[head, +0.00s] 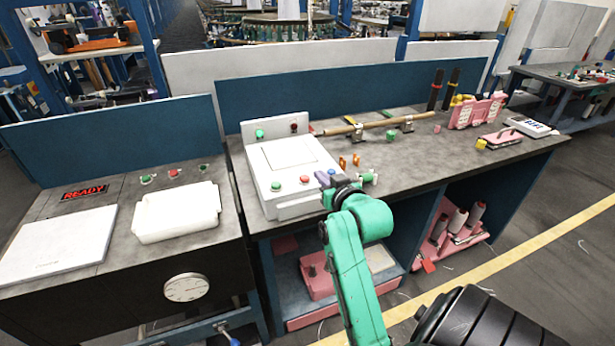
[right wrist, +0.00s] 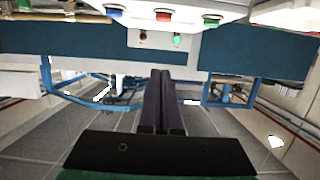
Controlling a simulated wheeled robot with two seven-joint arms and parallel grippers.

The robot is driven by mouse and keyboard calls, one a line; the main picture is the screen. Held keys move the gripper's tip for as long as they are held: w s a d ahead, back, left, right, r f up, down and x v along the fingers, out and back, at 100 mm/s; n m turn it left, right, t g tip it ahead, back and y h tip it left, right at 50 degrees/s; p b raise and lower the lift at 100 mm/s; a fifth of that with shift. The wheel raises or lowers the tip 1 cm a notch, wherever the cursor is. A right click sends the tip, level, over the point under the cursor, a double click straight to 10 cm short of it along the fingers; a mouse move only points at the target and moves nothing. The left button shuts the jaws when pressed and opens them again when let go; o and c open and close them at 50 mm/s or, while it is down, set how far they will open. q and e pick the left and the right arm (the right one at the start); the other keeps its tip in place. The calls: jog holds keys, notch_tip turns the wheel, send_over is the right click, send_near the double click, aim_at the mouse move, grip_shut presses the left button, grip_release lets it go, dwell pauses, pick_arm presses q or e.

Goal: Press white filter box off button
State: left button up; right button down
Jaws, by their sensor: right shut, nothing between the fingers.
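The white filter box (head: 287,158) stands on the left part of the grey workbench. Its front top face carries a green button (head: 276,186) and a red button (head: 304,180). Its raised back panel carries another green button (head: 259,134) and red button (head: 293,128). I cannot read any label for off. My right gripper (head: 322,177) is shut and empty at the box's front right corner, just right of the front red button. Contact cannot be told. In the right wrist view the dark fingers (right wrist: 161,75) are pressed together. My left gripper is out of view.
Small orange pieces (head: 349,160) and a green piece lie just right of the box. A wooden rod (head: 378,124) on holders lies behind. A white tray (head: 176,212) sits on the left bench.

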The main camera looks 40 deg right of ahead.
jog(key=p, duration=0.3)
send_over(307, 186)
notch_tip(307, 186, down, 2)
jog(key=shift+f, duration=0.1)
notch_tip(307, 186, down, 4)
jog(key=shift+p, duration=0.45)
jog(key=shift+s+f, duration=0.15)
jog(key=shift+f, duration=0.05)
